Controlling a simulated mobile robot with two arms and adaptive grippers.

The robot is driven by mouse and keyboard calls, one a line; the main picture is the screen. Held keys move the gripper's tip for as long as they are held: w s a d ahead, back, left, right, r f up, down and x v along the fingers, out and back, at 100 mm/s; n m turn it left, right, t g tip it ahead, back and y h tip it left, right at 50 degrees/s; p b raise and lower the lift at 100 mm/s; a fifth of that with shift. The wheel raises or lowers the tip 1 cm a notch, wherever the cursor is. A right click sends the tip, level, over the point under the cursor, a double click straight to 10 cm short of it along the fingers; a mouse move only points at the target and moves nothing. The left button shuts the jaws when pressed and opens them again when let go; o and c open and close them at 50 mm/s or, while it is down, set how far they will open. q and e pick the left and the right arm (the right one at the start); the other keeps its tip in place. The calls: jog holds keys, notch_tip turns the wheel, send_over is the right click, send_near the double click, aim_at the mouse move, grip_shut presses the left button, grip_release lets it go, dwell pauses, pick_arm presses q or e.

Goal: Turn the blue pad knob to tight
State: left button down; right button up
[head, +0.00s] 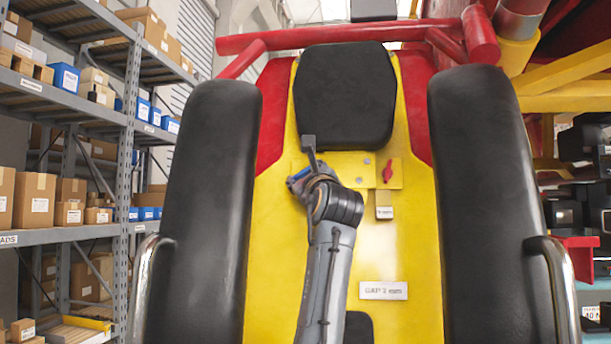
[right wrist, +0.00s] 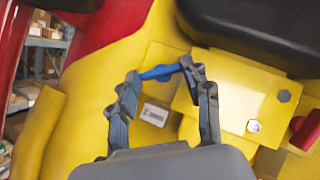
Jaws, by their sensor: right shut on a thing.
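The blue pad knob (head: 300,174) is a small blue bar on the yellow seat back, left of the yellow mounting plate's middle, mostly hidden by my right gripper in the head view. In the right wrist view the blue knob (right wrist: 158,72) lies tilted between the fingertips. My right gripper (right wrist: 163,74) is shut on it, one finger at each end. In the head view the right gripper (head: 306,179) reaches up from below, its fingers largely hidden behind the wrist. My left gripper is not in view.
A red knob (head: 387,172) sits right of the blue one on the yellow plate, with bolts between. A small white label (right wrist: 154,114) is below the blue knob. A black headrest (head: 345,95) is above; black pads (head: 208,200) flank the seat back.

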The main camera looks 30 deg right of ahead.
jog(key=m+h, duration=0.1)
jog(key=m+h+b, duration=0.1)
jog(key=shift+w+a+f+m, duration=0.1)
jog(key=shift+a+f+m, duration=0.05)
jog(key=shift+m, duration=0.15)
jog(key=shift+a+m+g+h, duration=0.1)
jog(key=shift+m+g+h, duration=0.2)
jog(key=shift+m+h, duration=0.8)
jog(key=m+h, duration=0.1)
jog(key=m, duration=0.1)
jog(key=shift+w+a+m, duration=0.1)
jog(key=shift+m, duration=0.2)
jog(key=shift+m+g+h+p, duration=0.95)
jog(key=shift+m+h, duration=0.55)
jog(key=shift+m, duration=0.5)
jog(key=o, duration=1.2)
jog(key=shift+c, duration=0.2)
jog(key=shift+w, duration=0.1)
